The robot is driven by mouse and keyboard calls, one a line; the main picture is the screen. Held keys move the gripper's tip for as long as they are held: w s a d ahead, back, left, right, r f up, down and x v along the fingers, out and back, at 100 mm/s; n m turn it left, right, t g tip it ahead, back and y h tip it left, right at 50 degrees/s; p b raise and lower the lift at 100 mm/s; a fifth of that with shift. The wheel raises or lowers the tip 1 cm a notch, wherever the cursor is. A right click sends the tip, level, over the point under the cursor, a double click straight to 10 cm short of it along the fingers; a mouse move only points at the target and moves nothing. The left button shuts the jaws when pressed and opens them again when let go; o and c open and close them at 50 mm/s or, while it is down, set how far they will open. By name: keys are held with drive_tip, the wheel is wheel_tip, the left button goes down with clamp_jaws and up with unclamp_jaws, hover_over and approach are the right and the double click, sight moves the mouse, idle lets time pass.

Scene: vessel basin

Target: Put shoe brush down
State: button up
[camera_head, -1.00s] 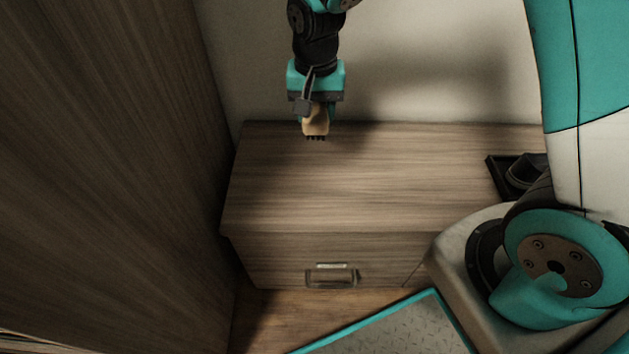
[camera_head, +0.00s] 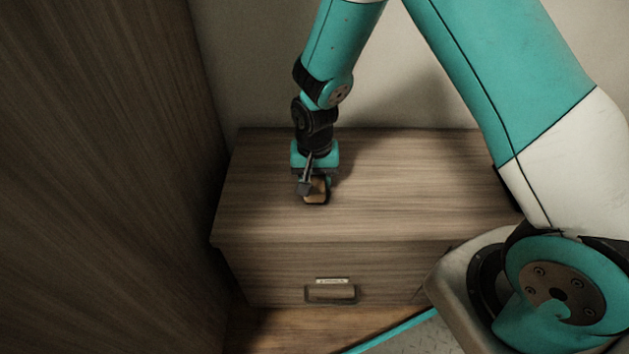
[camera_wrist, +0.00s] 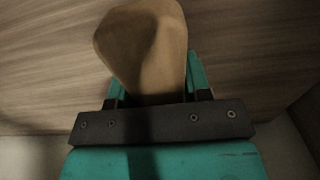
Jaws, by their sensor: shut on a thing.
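The shoe brush (camera_head: 316,192) has a tan wooden body and dark bristles. My gripper (camera_head: 313,180) is shut on it and points down over the left part of the wooden cabinet top (camera_head: 400,190). The brush is low, at or just above the surface; I cannot tell whether it touches. In the wrist view the brush's wooden body (camera_wrist: 145,40) sticks out beyond my gripper (camera_wrist: 155,88), between the two teal fingers. The bristles are hidden there.
A tall wooden panel (camera_head: 100,170) stands to the left of the cabinet. A drawer with a handle (camera_head: 331,292) is at its front. A pale wall (camera_head: 250,60) is behind. The cabinet top around the brush is clear.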

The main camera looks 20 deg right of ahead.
drive_tip(key=o, duration=0.8)
drive_tip(key=shift+f, duration=0.15)
drive_tip(key=shift+o, duration=0.2)
wheel_tip(320, 180, up, 12)
drive_tip(key=p, duration=0.4)
drive_tip(key=shift+p, duration=0.3)
drive_tip(key=s+a+r+n+y, duration=0.2)
drive_tip(key=s+r+n, duration=0.4)
drive_tip(key=s+r, duration=0.4)
drive_tip(key=s+a+r+n+y, duration=0.2)
drive_tip(key=s+r+n, duration=0.3)
drive_tip(key=s+r, duration=0.4)
drive_tip(key=s, duration=0.2)
drive_tip(key=shift+s+a+r+n, duration=0.2)
drive_tip(key=shift+s+r+n, duration=0.15)
drive_tip(key=shift+r+n, duration=0.05)
